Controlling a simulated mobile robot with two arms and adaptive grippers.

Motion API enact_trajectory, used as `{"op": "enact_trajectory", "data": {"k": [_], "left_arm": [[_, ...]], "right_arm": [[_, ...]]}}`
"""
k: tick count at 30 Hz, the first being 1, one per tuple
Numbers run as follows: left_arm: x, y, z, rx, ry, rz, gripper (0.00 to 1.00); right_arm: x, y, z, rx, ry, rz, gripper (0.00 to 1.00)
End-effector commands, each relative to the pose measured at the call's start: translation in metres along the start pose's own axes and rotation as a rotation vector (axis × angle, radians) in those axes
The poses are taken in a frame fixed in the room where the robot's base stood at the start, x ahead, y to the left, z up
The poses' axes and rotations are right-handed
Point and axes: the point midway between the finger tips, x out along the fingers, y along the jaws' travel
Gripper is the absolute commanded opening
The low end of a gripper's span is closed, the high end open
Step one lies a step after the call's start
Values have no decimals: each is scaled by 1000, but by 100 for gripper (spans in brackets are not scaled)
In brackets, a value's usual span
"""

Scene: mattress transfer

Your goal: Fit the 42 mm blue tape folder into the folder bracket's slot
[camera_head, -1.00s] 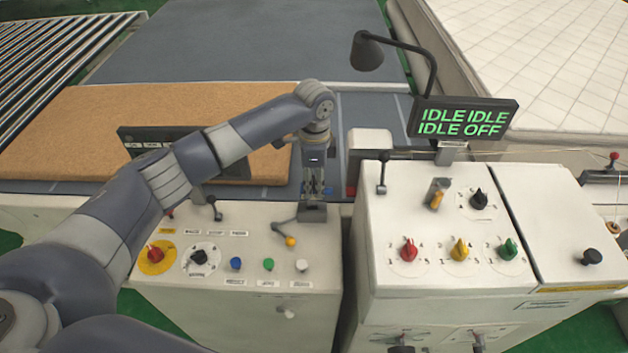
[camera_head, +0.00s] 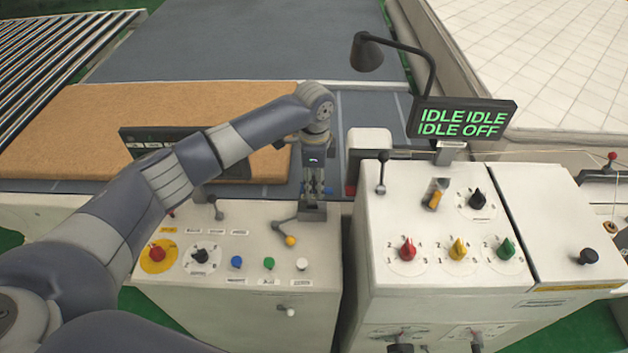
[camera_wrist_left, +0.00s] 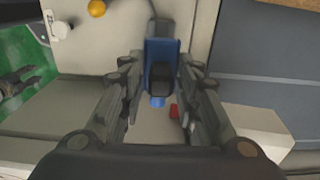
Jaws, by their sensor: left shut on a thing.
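My left gripper (camera_head: 313,187) points down over the grey folder bracket (camera_head: 313,214) at the back right of the left cabinet top. In the left wrist view the left gripper (camera_wrist_left: 160,80) is shut on the blue tape folder (camera_wrist_left: 158,48), which lies between its two dark fingers. The folder's blue sides frame a dark middle. In the head view only small bits of blue show beside the fingertips, just above the bracket. The fingers hide the slot, so I cannot tell how far the folder sits in it. My right gripper is not in view.
The taller right cabinet (camera_head: 385,280) stands close to the right. A brown mattress panel (camera_head: 70,130) lies behind my arm.

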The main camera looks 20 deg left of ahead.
Motion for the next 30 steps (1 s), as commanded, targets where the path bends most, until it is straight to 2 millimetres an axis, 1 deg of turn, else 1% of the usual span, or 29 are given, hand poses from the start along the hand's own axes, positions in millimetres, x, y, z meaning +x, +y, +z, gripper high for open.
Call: {"op": "enact_trajectory", "data": {"k": [7,16,30], "left_arm": [[-1,0,0,0,1,-1,0],[-2,0,0,0,1,0,0],[-1,0,0,0,1,-1,0]], "right_arm": [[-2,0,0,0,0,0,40],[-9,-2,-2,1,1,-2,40],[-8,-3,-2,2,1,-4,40]]}}
